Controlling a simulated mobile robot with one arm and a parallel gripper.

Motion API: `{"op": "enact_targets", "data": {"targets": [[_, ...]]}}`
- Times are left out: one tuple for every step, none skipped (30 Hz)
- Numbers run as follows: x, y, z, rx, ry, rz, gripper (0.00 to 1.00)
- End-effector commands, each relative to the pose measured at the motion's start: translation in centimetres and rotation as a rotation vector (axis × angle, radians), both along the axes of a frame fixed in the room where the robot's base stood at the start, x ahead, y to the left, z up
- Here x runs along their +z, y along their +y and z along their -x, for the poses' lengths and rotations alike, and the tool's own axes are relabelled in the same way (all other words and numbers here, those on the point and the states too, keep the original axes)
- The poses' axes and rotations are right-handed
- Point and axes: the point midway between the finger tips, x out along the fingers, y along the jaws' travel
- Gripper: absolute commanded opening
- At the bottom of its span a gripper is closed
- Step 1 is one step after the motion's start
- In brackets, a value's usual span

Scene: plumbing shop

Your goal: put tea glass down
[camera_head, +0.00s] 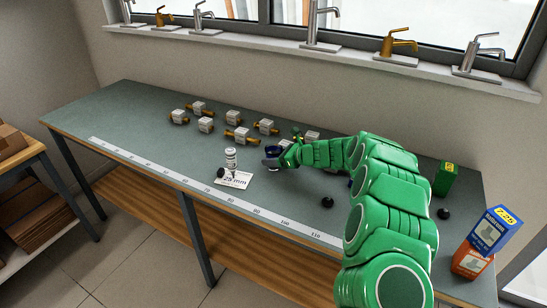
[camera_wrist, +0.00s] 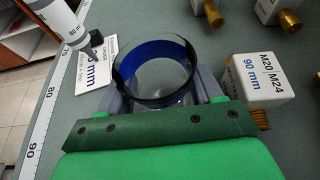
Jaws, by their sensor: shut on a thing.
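The tea glass (camera_wrist: 155,72) is a clear round glass with a dark blue band inside its rim. In the wrist view it stands between the two grey fingers of my gripper (camera_wrist: 160,95), which is shut on it. In the head view the glass (camera_head: 271,161) shows small at the tip of my green arm, and my gripper (camera_head: 280,158) is low over the bench, right of the white card. Whether the glass's base touches the bench cannot be told.
White blocks with brass fittings (camera_head: 240,134) stand behind. A measuring strip (camera_head: 190,180) runs along the front edge of the grey-green bench (camera_head: 125,115). Boxes (camera_head: 480,240) stand at the right end. The bench's left end is clear.

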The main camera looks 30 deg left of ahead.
Motion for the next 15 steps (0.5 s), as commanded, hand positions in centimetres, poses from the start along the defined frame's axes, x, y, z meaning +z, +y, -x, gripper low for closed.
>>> {"op": "enact_targets", "data": {"targets": [[-0.02, 0.00, 0.00, 0.000, 0.000, 0.000, 0.34], [-0.09, 0.00, 0.00, 0.000, 0.000, 0.000, 0.34], [-0.18, 0.00, 0.01, 0.000, 0.001, 0.000, 0.34], [-0.26, 0.00, 0.01, 0.000, 0.001, 0.000, 0.34], [-0.26, 0.00, 0.01, 0.000, 0.001, 0.000, 0.68], [-0.23, 0.00, 0.01, 0.000, 0.000, 0.000, 0.74], [-0.24, 0.00, 0.01, 0.000, 0.000, 0.000, 0.79], [-0.22, 0.00, 0.01, 0.000, 0.000, 0.000, 0.84], [-0.22, 0.00, 0.01, 0.000, 0.000, 0.000, 0.90], [-0.22, 0.00, 0.01, 0.000, 0.000, 0.000, 0.91], [-0.22, 0.00, 0.01, 0.000, 0.000, 0.000, 0.91], [-0.22, 0.00, 0.01, 0.000, 0.000, 0.000, 0.91], [-0.22, 0.00, 0.01, 0.000, 0.000, 0.000, 0.91], [-0.22, 0.00, 0.01, 0.000, 0.001, 0.000, 0.91], [-0.22, 0.00, 0.01, 0.000, 0.001, 0.000, 0.91]]}}
